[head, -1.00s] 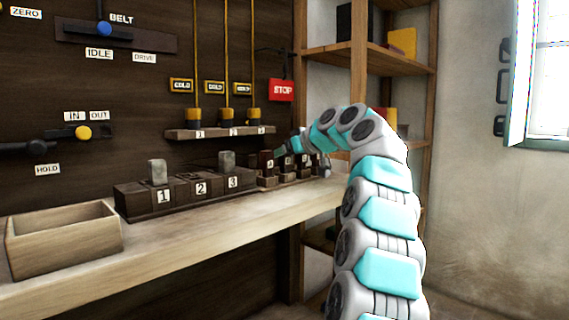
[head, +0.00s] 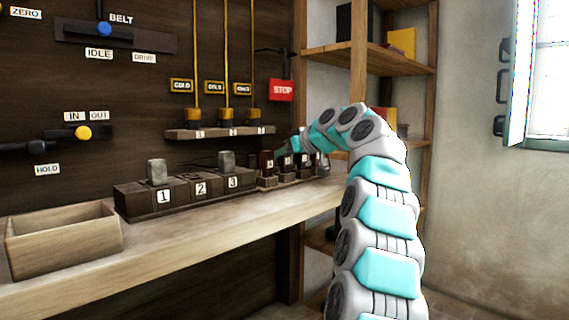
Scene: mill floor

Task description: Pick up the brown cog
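A small dark reddish-brown piece (head: 266,158) stands at the left end of a row of small numbered holders on the bench; it may be the brown cog, but it is too small to make out its shape. My gripper (head: 282,152) is at the end of my arm, beside and just right of this piece, low over the small holders. Its fingertips are tiny and partly hidden behind my arm, so I cannot tell whether they are open or touching the piece.
Larger blocks numbered 1, 2 and 3 (head: 201,188) stand left of the small holders, with grey pieces in 1 and 3. An empty-looking wooden box (head: 64,250) sits at the bench's left. A shelf (head: 335,52) stands behind my arm. The bench front (head: 190,240) is clear.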

